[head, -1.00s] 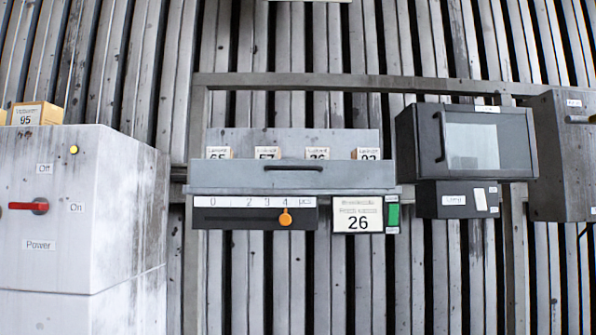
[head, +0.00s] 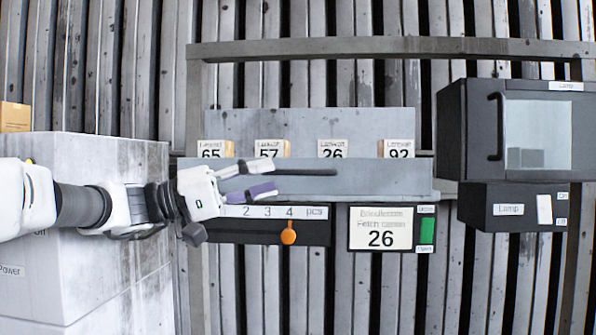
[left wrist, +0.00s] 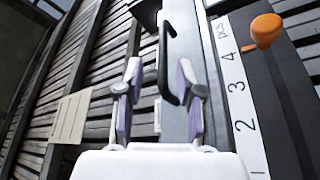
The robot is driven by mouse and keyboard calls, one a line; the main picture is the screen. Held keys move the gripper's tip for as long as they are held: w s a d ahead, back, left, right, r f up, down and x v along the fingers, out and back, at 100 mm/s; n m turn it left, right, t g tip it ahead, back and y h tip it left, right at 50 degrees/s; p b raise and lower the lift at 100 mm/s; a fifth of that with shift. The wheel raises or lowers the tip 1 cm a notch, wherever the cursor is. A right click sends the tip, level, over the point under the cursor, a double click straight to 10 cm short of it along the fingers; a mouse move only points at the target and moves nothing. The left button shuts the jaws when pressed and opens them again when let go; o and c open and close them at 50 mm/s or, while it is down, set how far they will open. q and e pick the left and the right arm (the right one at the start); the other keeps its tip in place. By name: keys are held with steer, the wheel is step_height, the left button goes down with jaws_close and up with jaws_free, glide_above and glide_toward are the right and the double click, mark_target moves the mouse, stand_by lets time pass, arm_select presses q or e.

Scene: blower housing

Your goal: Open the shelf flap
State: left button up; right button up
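The shelf flap (head: 395,180) is a long grey panel along the front of the wall shelf, standing up in front of several numbered boxes. Its dark bar handle (head: 312,172) runs across its face. My left gripper (head: 268,180) comes in from the left at the handle's left end, partly covering it. In the left wrist view the gripper (left wrist: 158,72) has its two fingers apart. The handle (left wrist: 164,55) shows in the gap between them, nearer the right finger, with the flap (left wrist: 203,85) beyond that finger. I cannot tell whether either finger touches the handle. My right gripper is not in view.
Below the flap is a scale with an orange knob (head: 288,233) and a sign (head: 381,229) reading 26. A black glazed cabinet (head: 480,130) stands right of the shelf. A large pale cabinet (head: 95,290) stands at the left, behind my arm.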

mark_target(297, 173)
arm_select(q)
steer(key=p+x, duration=0.3)
steer(key=x, duration=0.3)
steer(key=shift+w+d, duration=0.2)
steer(key=shift+d, duration=0.05)
steer(key=shift+d+f, duration=0.15)
steer(key=shift+d, duration=0.05)
steer(key=shift+a, duration=0.3)
steer(key=shift+s+a, duration=0.1)
steer(key=shift+a, duration=0.05)
jaws_close()
steer(key=shift+f+b, duration=0.25)
steer(key=shift+b, duration=0.75)
steer(key=f+m+g+b, duration=0.1)
steer(key=m+b, duration=0.1)
steer(key=b, duration=0.3)
steer(key=s+f+m+g+h+b, duration=0.1)
steer(key=m+b, duration=0.2)
steer(key=b, duration=0.3)
steer(key=f+m+g+h+b, duration=0.1)
steer(key=m+b, duration=0.1)
steer(key=b, duration=0.3)
steer(key=shift+s+m+b, duration=0.35)
steer(key=shift+m+b, duration=0.05)
steer(key=shift+s+m+g+h+b, duration=0.1)
steer(key=shift+m+g+h+b, duration=0.25)
steer(key=shift+m+b, duration=0.3)
steer(key=shift+r, duration=0.1)
